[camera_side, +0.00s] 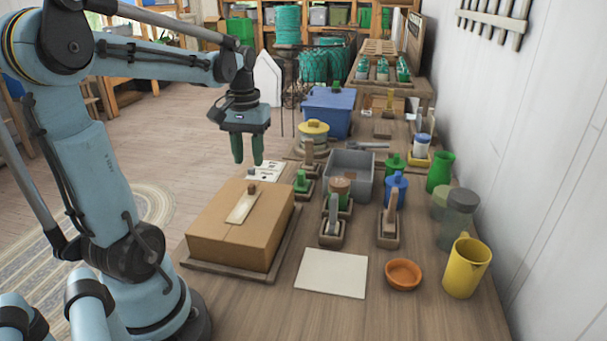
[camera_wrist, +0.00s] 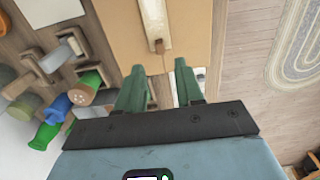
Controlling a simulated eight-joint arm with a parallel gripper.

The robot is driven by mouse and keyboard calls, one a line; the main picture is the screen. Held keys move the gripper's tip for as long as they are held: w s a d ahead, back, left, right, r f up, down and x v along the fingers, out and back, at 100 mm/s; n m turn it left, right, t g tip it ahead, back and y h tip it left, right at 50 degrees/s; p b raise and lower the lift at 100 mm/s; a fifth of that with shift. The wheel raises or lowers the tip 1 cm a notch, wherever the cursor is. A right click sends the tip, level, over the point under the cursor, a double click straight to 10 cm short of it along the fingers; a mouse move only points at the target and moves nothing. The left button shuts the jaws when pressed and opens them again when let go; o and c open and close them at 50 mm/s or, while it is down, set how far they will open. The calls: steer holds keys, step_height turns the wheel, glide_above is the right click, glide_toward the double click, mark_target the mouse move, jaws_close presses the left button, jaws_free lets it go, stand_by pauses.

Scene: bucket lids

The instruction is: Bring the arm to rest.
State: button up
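My gripper (camera_side: 248,163) hangs in the air above and behind the cardboard box (camera_side: 237,233), with its green fingers pointing down. The fingers are apart with nothing between them; they also show apart in the wrist view (camera_wrist: 159,72). The cardboard box is closed and sits on a wooden board at the front left of the table. A pale strip with a brown knob (camera_side: 243,206) lies on its top. In the wrist view the box (camera_wrist: 195,45) shows beyond the fingertips, with the pale strip on it.
Right of the box stand a grey bin (camera_side: 349,178), wooden holders with green and blue pieces, a white sheet (camera_side: 331,273), an orange bowl (camera_side: 403,273) and a yellow pitcher (camera_side: 467,267). A blue bin (camera_side: 327,112) and a yellow-lidded pot (camera_side: 313,135) stand further back.

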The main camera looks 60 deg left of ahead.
steer(key=w+d+f+m+t, duration=0.1)
steer(key=d+m+t, duration=0.2)
steer(key=d, duration=0.7)
steer(key=w+d+f+m+t, duration=0.1)
steer(key=d+m+t, duration=0.3)
steer(key=d, duration=0.6)
steer(key=shift+w+d+m, duration=0.15)
steer(key=shift+w+m, duration=0.2)
steer(key=shift+m, duration=0.65)
steer(key=shift+c, duration=0.3)
